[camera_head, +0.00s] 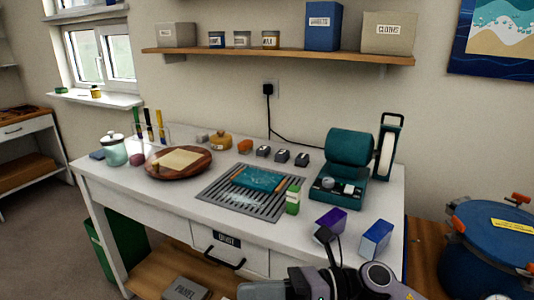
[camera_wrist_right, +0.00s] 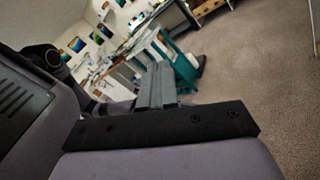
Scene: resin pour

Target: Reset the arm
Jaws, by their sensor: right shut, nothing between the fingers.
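My right arm comes in at the bottom of the head view. My left gripper is not in the head view.
A blue pot (camera_head: 485,250) stands at right.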

